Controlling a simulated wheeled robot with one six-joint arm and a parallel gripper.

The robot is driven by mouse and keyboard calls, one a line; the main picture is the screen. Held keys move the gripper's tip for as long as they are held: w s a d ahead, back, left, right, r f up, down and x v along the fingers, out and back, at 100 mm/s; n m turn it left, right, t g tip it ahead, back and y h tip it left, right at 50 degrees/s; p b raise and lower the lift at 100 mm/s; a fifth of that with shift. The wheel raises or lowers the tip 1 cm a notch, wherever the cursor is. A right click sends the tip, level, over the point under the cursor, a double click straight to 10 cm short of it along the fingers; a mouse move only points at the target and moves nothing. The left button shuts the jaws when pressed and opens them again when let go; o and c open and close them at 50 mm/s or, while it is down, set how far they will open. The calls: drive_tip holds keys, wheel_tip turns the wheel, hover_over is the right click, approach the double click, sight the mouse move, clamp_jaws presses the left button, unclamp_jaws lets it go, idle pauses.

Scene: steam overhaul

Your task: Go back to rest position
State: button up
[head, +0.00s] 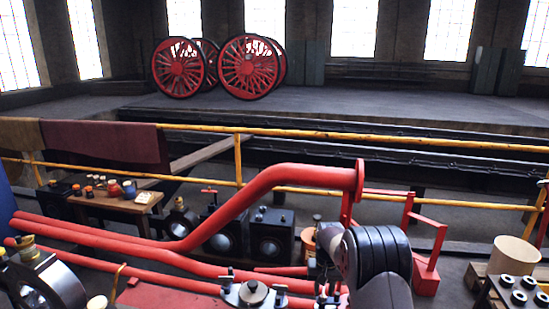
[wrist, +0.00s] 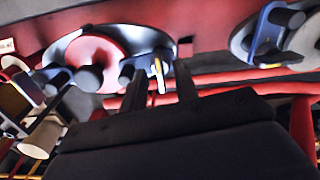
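My gripper (wrist: 160,78) shows in the wrist view with its two dark fingers apart and a gap between them. I see nothing held in it. Beyond the fingers lie a round metal plate with a red disc (wrist: 95,55) and dark knobs. A small yellow-and-white piece (wrist: 159,68) shows in the gap, seemingly beyond the fingers. In the head view my dark, ribbed arm reaches in at the lower right of centre. The gripper itself is hidden or cannot be made out there.
Red pipes (head: 265,185) cross the foreground, one rising to a flange near my arm. A metal fitting with a dark knob (head: 253,293) sits on the red surface. A yellow railing (head: 330,134) runs behind. A workbench (head: 113,203) stands left; a beige bucket (head: 512,256) stands right.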

drive_tip(key=n, duration=0.4)
drive_tip(key=shift+n, duration=0.3)
drive_tip(key=shift+n+b, duration=0.6)
drive_tip(key=shift+n, duration=1.6)
drive_tip(key=shift+a+r, duration=0.1)
drive_tip(key=shift+r, duration=0.05)
